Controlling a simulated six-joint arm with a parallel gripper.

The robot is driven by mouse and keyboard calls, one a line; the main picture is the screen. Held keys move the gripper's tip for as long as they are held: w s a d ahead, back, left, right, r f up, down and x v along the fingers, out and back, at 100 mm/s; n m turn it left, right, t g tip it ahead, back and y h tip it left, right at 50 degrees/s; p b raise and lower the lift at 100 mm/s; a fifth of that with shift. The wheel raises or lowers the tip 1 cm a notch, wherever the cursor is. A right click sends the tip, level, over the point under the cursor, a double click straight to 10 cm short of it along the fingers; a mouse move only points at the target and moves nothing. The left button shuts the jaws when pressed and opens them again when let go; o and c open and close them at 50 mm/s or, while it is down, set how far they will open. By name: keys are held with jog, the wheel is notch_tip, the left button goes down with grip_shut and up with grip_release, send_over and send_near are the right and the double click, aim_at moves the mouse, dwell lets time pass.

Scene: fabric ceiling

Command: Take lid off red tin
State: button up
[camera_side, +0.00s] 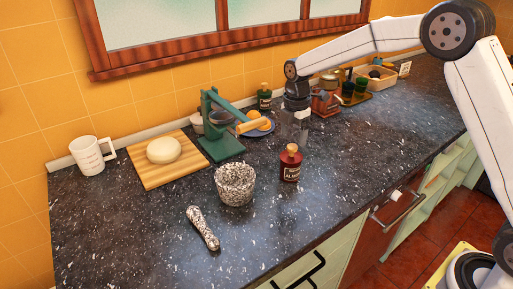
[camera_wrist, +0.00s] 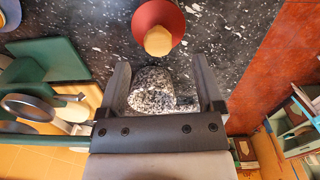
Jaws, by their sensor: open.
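The mortar (camera_side: 235,184) and pestle (camera_side: 203,228) lie near the front. A green press (camera_side: 219,145) stands left of my gripper. A cutting board (camera_side: 150,178) with dough and a white jug (camera_side: 88,157) are farther left. Bare counter surrounds the container's front and right.

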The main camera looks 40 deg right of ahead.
aim_at(292, 146)
jog(key=shift+w+f, duration=0.1)
jog(key=shift+f, duration=2.35)
grip_shut()
